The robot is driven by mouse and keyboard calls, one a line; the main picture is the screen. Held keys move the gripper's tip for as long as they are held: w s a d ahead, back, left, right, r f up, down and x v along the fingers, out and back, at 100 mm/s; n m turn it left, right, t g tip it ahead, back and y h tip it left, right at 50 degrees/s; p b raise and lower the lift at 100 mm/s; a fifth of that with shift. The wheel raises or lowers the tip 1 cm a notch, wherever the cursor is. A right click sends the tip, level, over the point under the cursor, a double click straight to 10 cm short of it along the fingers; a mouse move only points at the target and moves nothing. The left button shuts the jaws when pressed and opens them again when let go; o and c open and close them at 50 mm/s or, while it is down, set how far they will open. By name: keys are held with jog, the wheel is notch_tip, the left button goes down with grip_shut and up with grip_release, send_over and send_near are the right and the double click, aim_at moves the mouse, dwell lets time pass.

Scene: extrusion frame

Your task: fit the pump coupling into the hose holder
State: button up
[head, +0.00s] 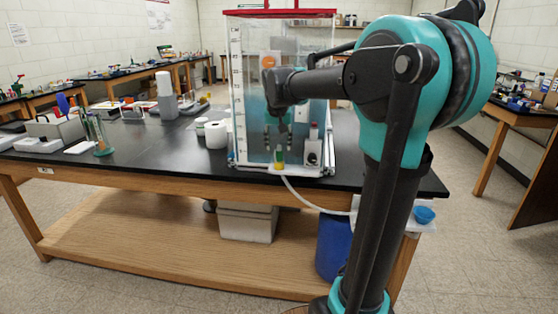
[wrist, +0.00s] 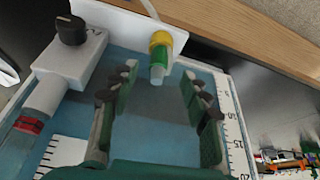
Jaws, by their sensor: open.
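A green and yellow fitting with a pale tip, which looks like the pump coupling (wrist: 160,56), sits at a white plate (wrist: 118,18) in the wrist view. The plate may be the hose holder; I cannot tell for sure. In the head view the coupling (head: 279,156) is low at the front of the clear tank. My gripper (wrist: 159,78) is open, with one dark-padded green finger on each side of the coupling's line and visible gaps to both. In the head view my gripper (head: 278,143) points down just above the coupling. Nothing is held.
The clear tank (head: 238,115) with a scale and red rim stands on the black bench (head: 190,170). A white box with a black knob (wrist: 72,62) is left of my fingers in the wrist view. A white hose (head: 308,201) runs right over the bench edge. White rolls (head: 215,134) stand left.

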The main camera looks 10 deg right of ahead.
aim_at(279, 151)
jog(key=shift+x, duration=2.8)
jog(key=shift+d, duration=0.1)
grip_shut()
